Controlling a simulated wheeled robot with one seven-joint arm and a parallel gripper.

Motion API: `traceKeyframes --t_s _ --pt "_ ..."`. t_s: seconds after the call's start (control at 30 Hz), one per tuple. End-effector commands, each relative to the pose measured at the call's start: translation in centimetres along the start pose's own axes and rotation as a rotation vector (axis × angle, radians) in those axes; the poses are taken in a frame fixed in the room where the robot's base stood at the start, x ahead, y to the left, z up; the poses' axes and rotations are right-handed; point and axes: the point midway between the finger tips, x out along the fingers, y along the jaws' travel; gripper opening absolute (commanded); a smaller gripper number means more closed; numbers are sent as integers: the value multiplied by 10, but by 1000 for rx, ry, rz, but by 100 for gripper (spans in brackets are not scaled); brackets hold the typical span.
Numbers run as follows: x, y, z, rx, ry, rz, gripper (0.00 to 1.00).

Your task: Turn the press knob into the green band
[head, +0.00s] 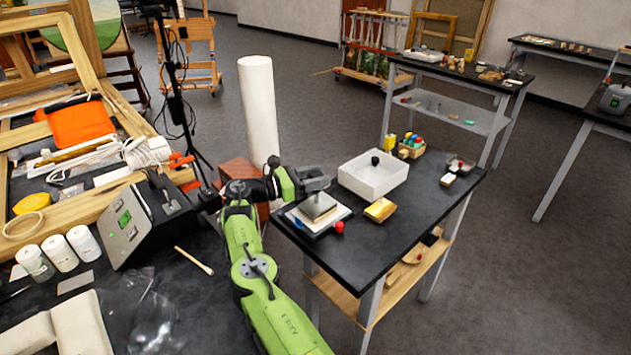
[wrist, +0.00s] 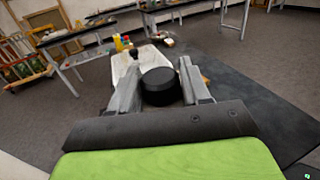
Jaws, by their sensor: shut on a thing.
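The press (head: 318,207) stands at the near left end of the dark table, with a grey plate on a pale block and a red ball on its front edge. My gripper (head: 318,181) is over the press, reaching in from the left. In the wrist view a round black knob (wrist: 160,86) sits between the two grey fingers (wrist: 158,92), and they are shut on it. In the head view my gripper hides the knob. I cannot make out the green band in either view.
A white box (head: 373,177) with a black knob stands behind the press, and a yellow-topped block (head: 380,210) lies to its right. A small rack of coloured bottles (head: 411,147) is at the back. The table's front right is clear. A cluttered bench (head: 60,240) lies left.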

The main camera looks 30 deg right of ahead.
Motion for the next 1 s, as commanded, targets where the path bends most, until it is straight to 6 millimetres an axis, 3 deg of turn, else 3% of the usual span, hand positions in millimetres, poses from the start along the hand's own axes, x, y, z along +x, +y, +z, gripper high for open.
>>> traceKeyframes --t_s 0.63,0.67,0.77,1.0 --pt "2 0 1 3 0 -27 16" --pt "2 0 1 3 0 -27 48" --pt "2 0 1 3 0 -27 64" --pt "1 0 1 2 1 -26 66"
